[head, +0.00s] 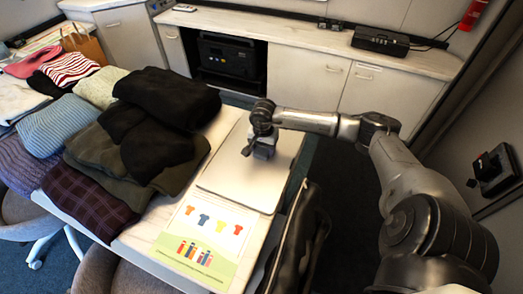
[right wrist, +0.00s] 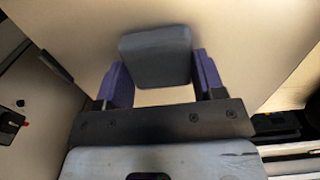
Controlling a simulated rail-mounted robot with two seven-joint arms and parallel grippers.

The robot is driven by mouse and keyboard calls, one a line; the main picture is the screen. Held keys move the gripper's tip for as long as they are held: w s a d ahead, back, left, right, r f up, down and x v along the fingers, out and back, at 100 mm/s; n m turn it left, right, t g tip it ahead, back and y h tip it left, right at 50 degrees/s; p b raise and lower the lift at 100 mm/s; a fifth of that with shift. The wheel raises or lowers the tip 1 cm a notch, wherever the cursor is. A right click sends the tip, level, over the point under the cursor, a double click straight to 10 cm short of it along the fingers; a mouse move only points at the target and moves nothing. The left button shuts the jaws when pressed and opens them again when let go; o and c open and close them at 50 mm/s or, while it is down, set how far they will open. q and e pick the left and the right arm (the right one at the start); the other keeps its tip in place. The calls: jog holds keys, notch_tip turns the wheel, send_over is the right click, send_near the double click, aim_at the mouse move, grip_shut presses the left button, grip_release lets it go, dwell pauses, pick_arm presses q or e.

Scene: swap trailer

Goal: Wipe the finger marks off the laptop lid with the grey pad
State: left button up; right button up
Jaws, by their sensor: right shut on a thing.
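The closed laptop lid (head: 228,174) is a pale silver-grey slab lying flat at the right end of the table. My right gripper (head: 261,152) is over the right-hand part of the lid, pointing down. In the right wrist view, its purple fingers are shut on the grey pad (right wrist: 156,57), one on each side. The pale lid (right wrist: 245,45) fills the background behind the pad there. I cannot tell whether the pad touches the lid. No finger marks can be made out at this size. My left gripper is not in view.
Folded dark clothes (head: 150,150) are piled left of the laptop, with more clothes farther left. A sheet with coloured shirt pictures (head: 205,235) lies in front of it. A black bag (head: 300,235) stands at the table's right edge. White cabinets (head: 300,75) line the back.

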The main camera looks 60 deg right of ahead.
notch_tip(320, 180, up, 2)
jog(key=shift+r, duration=0.15)
jog(key=shift+a+r+p, duration=0.2)
jog(key=shift+r+p, duration=0.35)
jog(key=shift+r, duration=0.1)
jog(key=shift+r+p, duration=0.95)
jog(key=shift+r, duration=1.3)
